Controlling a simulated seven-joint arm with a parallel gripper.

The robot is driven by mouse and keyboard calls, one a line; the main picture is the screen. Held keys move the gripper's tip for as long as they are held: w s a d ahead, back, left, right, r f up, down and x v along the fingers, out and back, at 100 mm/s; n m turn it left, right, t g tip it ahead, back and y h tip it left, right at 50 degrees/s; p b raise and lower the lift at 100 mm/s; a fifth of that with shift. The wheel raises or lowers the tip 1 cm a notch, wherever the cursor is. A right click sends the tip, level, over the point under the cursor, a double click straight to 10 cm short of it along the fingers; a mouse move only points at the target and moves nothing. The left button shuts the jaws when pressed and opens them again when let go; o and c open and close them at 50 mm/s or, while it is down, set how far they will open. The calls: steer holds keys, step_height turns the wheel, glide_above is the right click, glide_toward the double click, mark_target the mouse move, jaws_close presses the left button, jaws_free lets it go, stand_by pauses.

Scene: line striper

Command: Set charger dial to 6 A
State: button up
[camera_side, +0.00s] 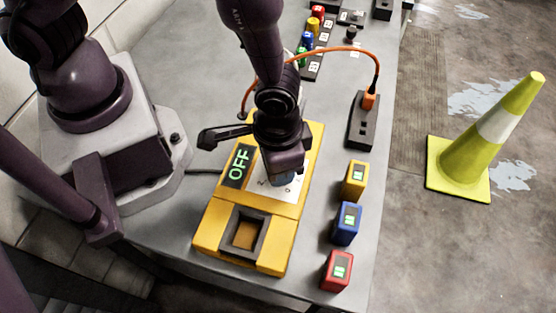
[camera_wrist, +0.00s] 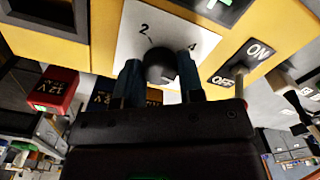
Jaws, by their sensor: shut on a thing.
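The yellow charger (camera_side: 210,238) lies on the grey bench, with a green display (camera_side: 239,165) reading OFF. Its dial (camera_wrist: 160,66) is a round black knob on a white plate (camera_wrist: 127,42); the numbers 2 and 4 show beside it in the wrist view, and other marks are hidden. My gripper (camera_wrist: 160,76) is shut on the dial, with a bluish finger on each side of it. In the side view my gripper (camera_side: 282,178) comes down over the plate and hides the dial. Which number the dial points at cannot be told.
An ON/OFF switch (camera_wrist: 240,62) sits beside the plate. The charger has an open square bay (camera_side: 244,236). Yellow (camera_side: 355,180), blue (camera_side: 347,223) and red (camera_side: 337,270) batteries stand to its right. An orange cable (camera_side: 325,50) arches behind to a black socket block (camera_side: 361,122).

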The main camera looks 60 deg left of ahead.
steer(key=m, duration=0.6)
steer(key=shift+m, duration=0.3)
stand_by(0.4)
steer(key=o, duration=0.9)
steer(key=shift+r, duration=0.1)
step_height(320, 180, up, 13)
steer(key=shift+f, duration=0.1)
